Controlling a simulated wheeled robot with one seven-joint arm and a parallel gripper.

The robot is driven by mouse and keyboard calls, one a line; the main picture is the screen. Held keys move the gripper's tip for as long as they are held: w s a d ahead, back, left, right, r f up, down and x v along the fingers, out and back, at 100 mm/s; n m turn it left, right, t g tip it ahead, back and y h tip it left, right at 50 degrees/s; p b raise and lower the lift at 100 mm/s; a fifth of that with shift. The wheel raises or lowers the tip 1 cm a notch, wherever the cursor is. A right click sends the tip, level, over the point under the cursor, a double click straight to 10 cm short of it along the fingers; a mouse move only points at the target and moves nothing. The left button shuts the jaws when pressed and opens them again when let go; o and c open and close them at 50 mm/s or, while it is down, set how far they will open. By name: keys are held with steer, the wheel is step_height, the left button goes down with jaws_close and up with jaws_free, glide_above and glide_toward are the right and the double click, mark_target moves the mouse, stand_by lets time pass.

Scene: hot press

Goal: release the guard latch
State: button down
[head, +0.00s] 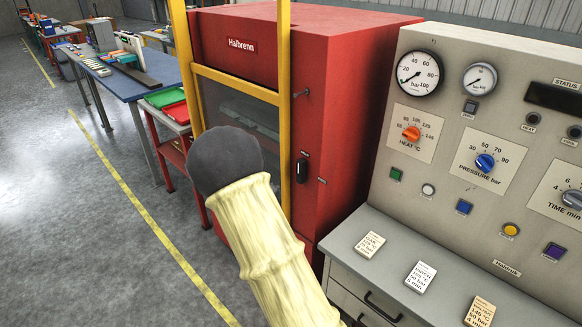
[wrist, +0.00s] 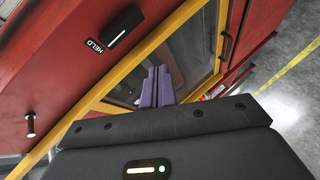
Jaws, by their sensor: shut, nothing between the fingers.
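The guard latch (head: 302,170) is a small black handle on the red side of the press, just right of the yellow-framed guard (head: 238,85). In the wrist view the latch (wrist: 123,24) lies at upper left beside a black label reading HELD (wrist: 94,46). The guard's window (wrist: 190,50) is in its yellow frame and looks closed. My gripper (wrist: 157,72) shows as purple fingers, together and empty, over the guard window, to the lower right of the latch and apart from it in the picture. In the head view my sleeved arm hides the fingers.
A metal peg (head: 300,93) sticks out of the press side above the latch; it also shows in the wrist view (wrist: 30,124). The grey control console (head: 450,130) stands close on the right. A blue workbench (head: 125,85) and red cart are at left.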

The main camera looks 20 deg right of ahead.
mark_target(301, 171)
steer(key=d+h, duration=0.1)
steer(key=h, duration=0.1)
steer(key=w+d+n+h, duration=0.1)
steer(key=d+r+n+h, duration=0.1)
steer(key=h, duration=0.1)
steer(key=shift+w+r+t+h, duration=0.1)
steer(key=shift+w+t+h, duration=0.05)
steer(key=shift+t+h, duration=0.15)
steer(key=p+x, duration=0.2)
steer(key=x, duration=0.8)
steer(key=shift+a, duration=0.1)
